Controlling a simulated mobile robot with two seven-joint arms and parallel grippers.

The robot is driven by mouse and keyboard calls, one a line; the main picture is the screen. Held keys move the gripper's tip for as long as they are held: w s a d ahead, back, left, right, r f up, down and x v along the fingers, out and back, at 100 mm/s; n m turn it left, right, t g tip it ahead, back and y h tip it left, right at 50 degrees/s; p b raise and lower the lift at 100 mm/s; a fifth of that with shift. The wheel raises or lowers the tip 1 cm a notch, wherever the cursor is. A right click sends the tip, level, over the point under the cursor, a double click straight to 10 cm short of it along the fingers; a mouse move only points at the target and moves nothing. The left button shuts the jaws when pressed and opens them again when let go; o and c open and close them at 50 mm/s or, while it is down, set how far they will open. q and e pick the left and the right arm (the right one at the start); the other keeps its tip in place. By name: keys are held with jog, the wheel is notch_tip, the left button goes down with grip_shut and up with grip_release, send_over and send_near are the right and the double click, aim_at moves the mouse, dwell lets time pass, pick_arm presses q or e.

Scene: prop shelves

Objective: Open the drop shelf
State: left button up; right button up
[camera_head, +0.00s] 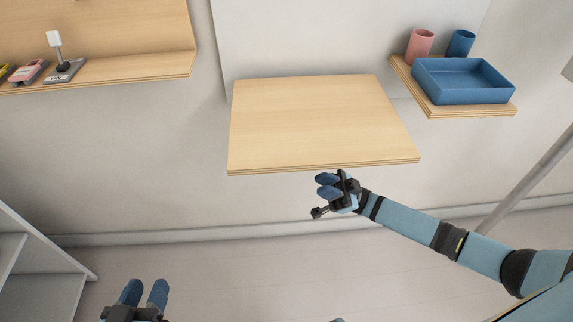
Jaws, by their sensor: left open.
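The drop shelf (315,122) is a light wooden board on the wall in the middle of the head view. It stands out from the wall and looks about level, with its front edge toward me. My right gripper (323,186) is just below and in front of this edge, right of its middle, with a small visible gap from the board. Its two blue fingers point left and lie close together; whether they are open or shut is unclear. My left gripper (143,290) is low at the bottom left, open and empty, well away from the shelf.
A wooden shelf (140,67) at upper left holds small items, including a joystick (64,68). A right shelf (468,111) holds a blue tray (463,95), a pink cup (419,45) and a blue cup (460,44). A white cabinet (45,250) stands at lower left.

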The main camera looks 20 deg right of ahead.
send_near(285, 166)
jog(key=w+a, duration=0.1)
jog(key=a, duration=0.1)
jog(key=w+a+r, duration=0.1)
jog(key=w+a, duration=0.2)
jog(key=w, duration=0.1)
jog(key=shift+a+r, duration=0.35)
jog(key=shift+a, duration=0.05)
grip_shut()
